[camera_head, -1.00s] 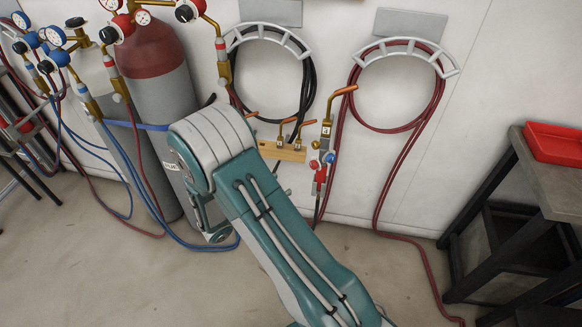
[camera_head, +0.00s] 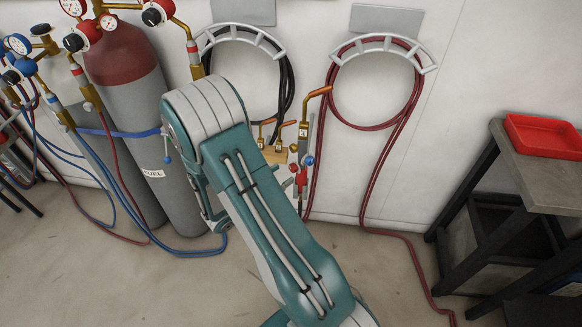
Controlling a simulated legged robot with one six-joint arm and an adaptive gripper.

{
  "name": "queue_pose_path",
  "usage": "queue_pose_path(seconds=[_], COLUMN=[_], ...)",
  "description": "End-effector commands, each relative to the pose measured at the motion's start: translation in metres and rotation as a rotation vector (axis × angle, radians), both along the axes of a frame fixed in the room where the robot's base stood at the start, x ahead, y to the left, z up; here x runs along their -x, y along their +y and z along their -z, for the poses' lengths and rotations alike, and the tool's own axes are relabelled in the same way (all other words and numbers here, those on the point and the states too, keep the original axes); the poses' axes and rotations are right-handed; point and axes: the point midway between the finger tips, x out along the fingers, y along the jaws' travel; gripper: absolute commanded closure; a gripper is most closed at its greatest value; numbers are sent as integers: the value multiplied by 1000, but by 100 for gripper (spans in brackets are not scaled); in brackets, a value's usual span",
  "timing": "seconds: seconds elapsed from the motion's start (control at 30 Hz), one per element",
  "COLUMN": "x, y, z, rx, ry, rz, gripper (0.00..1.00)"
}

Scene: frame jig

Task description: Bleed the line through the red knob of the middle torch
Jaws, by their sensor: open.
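One torch (camera_head: 303,132) shows upright against the wall just right of my arm, with a brass body and an orange tip bent to the right. Near its lower end are a small red knob (camera_head: 293,168) and a blue knob (camera_head: 309,160). Two more brass fittings with orange tips (camera_head: 267,131) stand left of it on a wooden rack (camera_head: 274,155), partly hidden by my arm. I cannot tell which torch is the middle one. My gripper is not in view. My arm's bent links fill the centre and cover what is behind them.
Gas cylinders (camera_head: 150,100) with gauges stand at the left, with blue and red hoses on the floor. Black (camera_head: 287,85) and red (camera_head: 335,108) hoses hang on wall hooks. A dark bench (camera_head: 545,180) with a red tray (camera_head: 543,136) stands at the right. The floor between arm and bench is mostly clear.

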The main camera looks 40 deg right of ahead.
Motion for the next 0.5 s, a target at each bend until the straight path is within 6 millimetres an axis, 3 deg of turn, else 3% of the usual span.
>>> queue_pose_path(seconds=[0.2, 0.5], x=[0, 0], y=[-32, -40], z=[0, 0], rx=[2, 2], ry=[0, 0], rz=[2, -1], gripper=[29, 29])
